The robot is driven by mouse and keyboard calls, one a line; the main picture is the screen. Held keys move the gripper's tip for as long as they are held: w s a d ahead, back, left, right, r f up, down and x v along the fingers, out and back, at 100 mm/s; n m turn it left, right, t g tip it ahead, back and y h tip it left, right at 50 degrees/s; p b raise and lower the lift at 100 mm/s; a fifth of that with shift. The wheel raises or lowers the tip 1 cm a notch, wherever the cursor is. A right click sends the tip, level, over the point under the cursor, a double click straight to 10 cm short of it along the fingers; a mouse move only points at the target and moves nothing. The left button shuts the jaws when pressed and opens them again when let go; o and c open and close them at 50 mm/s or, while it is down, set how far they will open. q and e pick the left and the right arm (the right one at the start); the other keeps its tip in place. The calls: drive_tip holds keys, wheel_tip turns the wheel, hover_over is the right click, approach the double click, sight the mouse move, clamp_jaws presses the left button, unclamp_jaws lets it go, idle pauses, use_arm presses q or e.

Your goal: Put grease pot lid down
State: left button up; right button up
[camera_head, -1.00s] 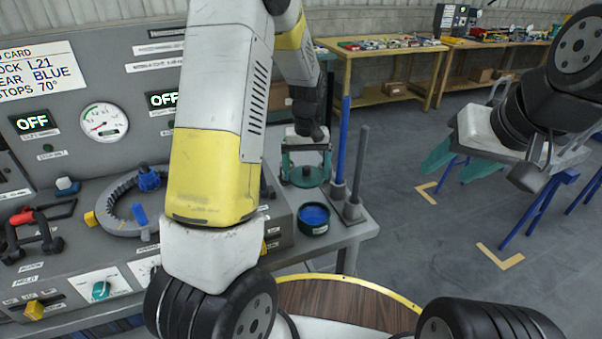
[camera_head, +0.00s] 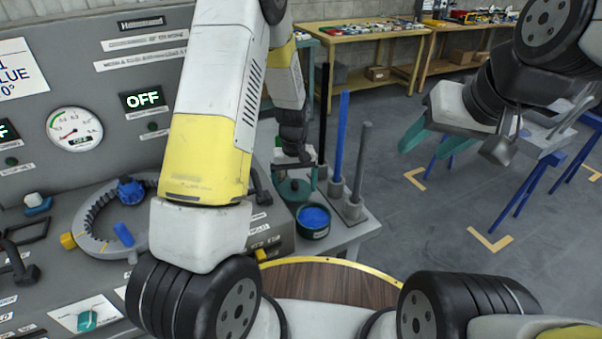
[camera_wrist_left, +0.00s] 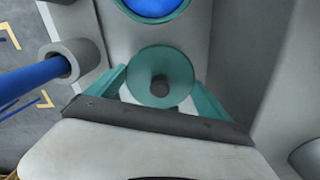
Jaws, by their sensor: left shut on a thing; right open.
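The grease pot lid is a teal disc (camera_head: 293,191) with a dark knob; in the left wrist view the lid (camera_wrist_left: 160,77) lies between the teal fingers. My left gripper (camera_head: 292,168) is shut on the lid, pointing down just behind the open grease pot (camera_head: 313,222). The pot holds blue grease and also shows at the top of the left wrist view (camera_wrist_left: 152,8). The lid is beside the pot, low over the grey bench; I cannot tell whether it touches the bench. My right gripper (camera_head: 420,142) is open and empty over the floor at right.
A blue post (camera_head: 339,140) and a grey post (camera_head: 361,160) stand right of the lid on the bench edge. A grey ring with a blue knob (camera_head: 130,190) lies on the console at left. A round wooden top (camera_head: 330,283) is in front. Workbenches stand behind.

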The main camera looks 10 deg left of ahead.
use_arm(q)
drive_tip(key=shift+f, duration=1.2)
drive_tip(key=shift+f, duration=0.15)
drive_tip(key=o, duration=1.1)
